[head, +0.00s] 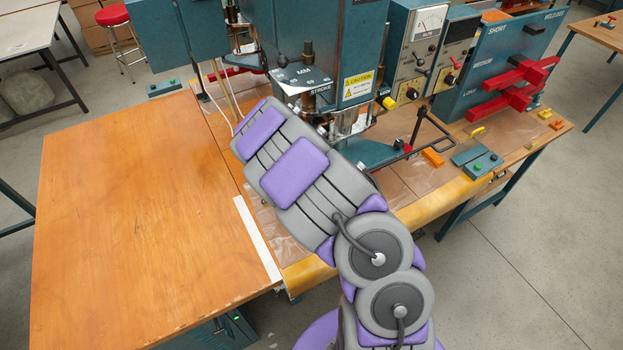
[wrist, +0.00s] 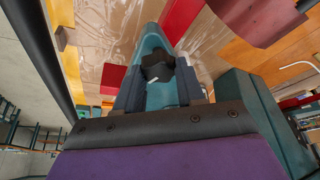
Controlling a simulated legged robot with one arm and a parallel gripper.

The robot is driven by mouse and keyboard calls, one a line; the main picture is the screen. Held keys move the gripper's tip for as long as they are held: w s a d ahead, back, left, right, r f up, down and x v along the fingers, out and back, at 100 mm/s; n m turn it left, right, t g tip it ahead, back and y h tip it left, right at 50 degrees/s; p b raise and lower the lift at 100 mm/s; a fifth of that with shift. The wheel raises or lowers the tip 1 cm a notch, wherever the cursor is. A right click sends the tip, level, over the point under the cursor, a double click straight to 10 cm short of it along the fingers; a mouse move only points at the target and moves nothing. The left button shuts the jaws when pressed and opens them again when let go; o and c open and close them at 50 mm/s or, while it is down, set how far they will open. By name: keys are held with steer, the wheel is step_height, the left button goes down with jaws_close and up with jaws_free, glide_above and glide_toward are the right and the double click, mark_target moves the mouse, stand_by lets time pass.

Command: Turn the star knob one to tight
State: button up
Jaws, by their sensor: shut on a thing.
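The black star knob (wrist: 157,67) shows in the wrist view, up against a teal machine part (wrist: 153,42). My gripper (wrist: 160,88) has its two dark fingers on either side of the knob and is shut on it. In the head view my arm reaches to the teal welding machine and hides the gripper and this knob.
The welding machine (head: 355,40) stands on a wooden bench with gauges and a caution label. A black bent lever (head: 435,135) sticks out to the right. The wooden table (head: 130,220) at left is clear.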

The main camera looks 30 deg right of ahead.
steer(key=m+b, duration=0.1)
steer(key=b, duration=0.1)
steer(key=m+b, duration=0.1)
steer(key=shift+w+f+g+h+b, duration=0.2)
steer(key=shift+f+g+h+b, duration=0.05)
steer(key=shift+g+h+b, duration=0.1)
steer(key=m+g+b, duration=0.1)
steer(key=m+b, duration=0.1)
steer(key=b, duration=0.1)
steer(key=m+b, duration=0.3)
steer(key=shift+w+a+g, duration=0.1)
steer(key=shift+w+g, duration=0.05)
steer(key=shift+g, duration=0.2)
steer(key=m+g+b, duration=0.1)
steer(key=m+b, duration=0.1)
steer(key=shift+m+b, duration=0.3)
steer(key=shift+r+m+g+b, duration=0.1)
steer(key=shift+m+g+b, duration=0.35)
steer(key=shift+m, duration=0.65)
steer(key=shift+r+m+g+b, duration=0.1)
steer(key=shift+m+g+b, duration=0.35)
steer(key=shift+m, duration=0.65)
steer(key=o, duration=0.8)
steer(key=shift+w, duration=0.1)
steer(key=shift+o, duration=1.2)
steer(key=shift+r, duration=0.1)
